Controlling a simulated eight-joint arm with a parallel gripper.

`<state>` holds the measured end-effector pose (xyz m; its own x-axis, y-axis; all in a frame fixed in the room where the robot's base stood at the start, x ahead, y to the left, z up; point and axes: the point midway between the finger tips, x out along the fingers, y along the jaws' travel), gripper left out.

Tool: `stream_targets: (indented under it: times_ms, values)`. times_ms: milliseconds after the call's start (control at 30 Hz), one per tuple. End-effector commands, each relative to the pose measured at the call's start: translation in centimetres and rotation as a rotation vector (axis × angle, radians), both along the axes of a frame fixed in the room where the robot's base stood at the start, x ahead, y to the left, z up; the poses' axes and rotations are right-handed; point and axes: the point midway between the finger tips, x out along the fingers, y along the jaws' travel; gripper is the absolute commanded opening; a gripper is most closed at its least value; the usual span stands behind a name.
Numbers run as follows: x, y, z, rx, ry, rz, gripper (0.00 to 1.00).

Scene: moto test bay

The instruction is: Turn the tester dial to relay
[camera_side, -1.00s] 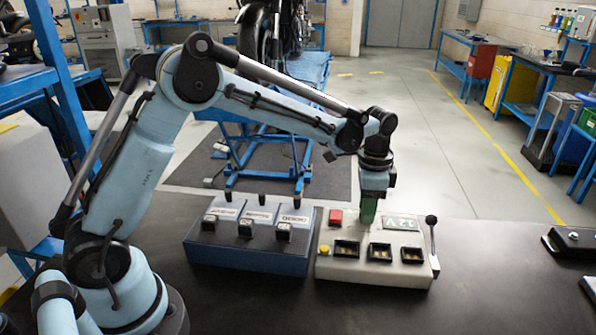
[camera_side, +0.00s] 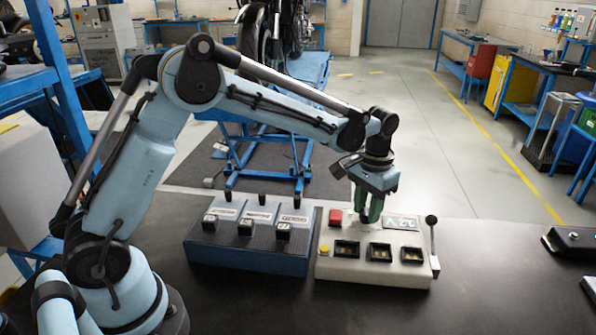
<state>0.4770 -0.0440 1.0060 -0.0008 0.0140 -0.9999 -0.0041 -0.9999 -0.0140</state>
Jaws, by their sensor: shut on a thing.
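The tester is a cream box (camera_side: 410,268) on the dark bench. Its top carries a red button (camera_side: 335,217), a yellow button (camera_side: 324,249), a small display (camera_side: 402,225), a row of dark square sockets (camera_side: 380,252) and a black-knobbed lever (camera_side: 432,235) on its right side. My gripper (camera_side: 368,217) points down over the back middle of the tester, between the red button and the display. Its green fingers are shut on the dial, which they hide. The dial's pointer and its relay mark cannot be made out.
A blue box (camera_side: 245,262) with several small block-like parts on top stands directly left of the tester. A black device (camera_side: 572,240) lies at the bench's right edge. The bench between it and the tester is clear. A blue lift table (camera_side: 262,150) stands behind.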

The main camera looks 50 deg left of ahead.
Motion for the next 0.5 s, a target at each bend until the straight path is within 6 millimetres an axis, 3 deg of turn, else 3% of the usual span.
stream_targets:
  times_ms: [500]
  values:
    - [0.07,-0.04,0.00,-0.001,-0.002,0.077,0.03]
